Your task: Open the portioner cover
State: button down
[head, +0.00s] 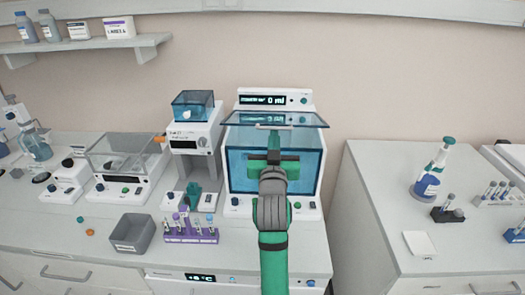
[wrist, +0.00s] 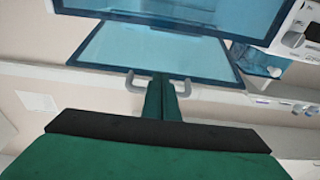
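The portioner (head: 301,206) is a white machine with a lit display reading 0 ml and a blue see-through front. Its blue clear cover (head: 300,119) stands swung up and outward, tilted, above the front. The cover also shows in the wrist view (wrist: 210,62). A pale bar handle (head: 262,127) sits along the cover's near edge; both its ends show beside my fingers in the wrist view (wrist: 132,83). My green gripper (head: 274,135) is in front of the portioner, its fingers close together at the handle and seemingly shut on it. The handle's middle is hidden by the fingers.
Left of the portioner stand a white device with a blue hopper (head: 193,106), a purple tube rack (head: 190,237), a grey bin (head: 131,233) and a clear-lidded device (head: 124,154). A separate right counter (head: 385,200) holds a bottle (head: 428,186) and racks.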

aim_at(274, 125)
jog(key=shift+w+r, duration=0.3)
jog(key=shift+r, duration=0.45)
jog(key=shift+w+r, duration=0.3)
jog(key=shift+r, duration=0.4)
jog(key=shift+w+r, duration=0.3)
jog(key=shift+r, duration=0.45)
jog(key=shift+w+r, duration=0.2)
jog(key=shift+w, duration=1.75)
jog(key=shift+w+d+r, duration=0.1)
jog(key=shift+w+r, duration=0.15)
jog(key=shift+w, duration=0.25)
jog(key=shift+w+r, duration=0.25)
jog(key=shift+w, duration=0.55)
jog(key=shift+w+r, duration=0.25)
jog(key=shift+w, duration=0.55)
